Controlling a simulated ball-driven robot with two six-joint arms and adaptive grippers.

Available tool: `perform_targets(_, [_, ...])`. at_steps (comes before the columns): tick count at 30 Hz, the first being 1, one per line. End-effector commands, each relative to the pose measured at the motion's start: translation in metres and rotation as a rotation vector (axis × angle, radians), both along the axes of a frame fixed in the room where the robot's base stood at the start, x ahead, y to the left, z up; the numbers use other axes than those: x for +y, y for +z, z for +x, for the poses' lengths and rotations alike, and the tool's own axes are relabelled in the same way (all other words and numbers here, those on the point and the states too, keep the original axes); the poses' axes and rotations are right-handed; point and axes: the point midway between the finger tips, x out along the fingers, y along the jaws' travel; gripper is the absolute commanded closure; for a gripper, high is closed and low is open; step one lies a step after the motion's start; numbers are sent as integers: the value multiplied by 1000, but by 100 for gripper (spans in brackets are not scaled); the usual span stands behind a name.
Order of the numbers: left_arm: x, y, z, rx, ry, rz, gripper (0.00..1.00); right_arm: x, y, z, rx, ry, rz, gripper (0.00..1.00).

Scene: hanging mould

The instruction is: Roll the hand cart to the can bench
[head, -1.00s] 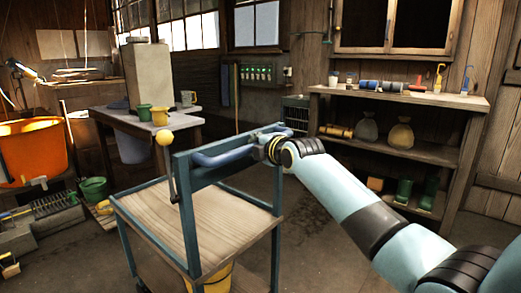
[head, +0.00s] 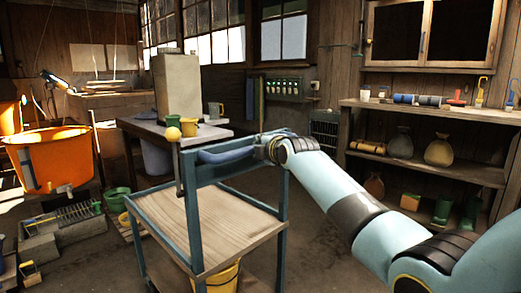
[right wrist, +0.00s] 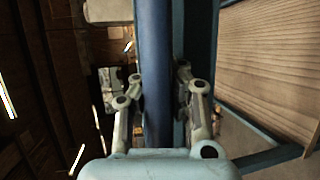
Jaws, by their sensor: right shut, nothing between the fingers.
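My right gripper (head: 264,148) is at the bar's right end. In the right wrist view its fingers (right wrist: 158,76) lie on both sides of the blue bar (right wrist: 155,35); the bar hides what is behind it. A wooden bench (head: 205,134) stands beyond the cart, to the left, with a green can (head: 174,121), a yellow can (head: 190,129) and a grey mug (head: 215,110) on it. My left gripper is out of view.
An orange tub (head: 60,160) and a low rack (head: 60,225) stand at the left. A green bucket (head: 118,199) is on the floor near the cart's left side. A shelf unit (head: 430,165) is at the right. Some floor is clear between cart and shelf.

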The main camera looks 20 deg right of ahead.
Motion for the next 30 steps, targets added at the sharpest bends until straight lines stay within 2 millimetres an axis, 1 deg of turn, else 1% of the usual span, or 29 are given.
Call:
perform_targets(1, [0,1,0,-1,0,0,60,0,13,2,-24,0,-2,100])
perform_targets(7, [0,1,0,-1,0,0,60,0,13,2,-24,0,-1,99])
perform_targets(15, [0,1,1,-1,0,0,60,0,11,2,-20,1,-1,64])
perform_targets(17, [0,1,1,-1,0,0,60,0,10,2,-17,0,-1,56])
perform_targets(18, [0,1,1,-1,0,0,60,0,9,2,-16,0,-1,54])
perform_targets(26, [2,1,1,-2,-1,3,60,0,5,0,-9,0,0,54])
perform_targets(30, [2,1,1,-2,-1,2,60,0,6,-10,-8,1,-1,54])
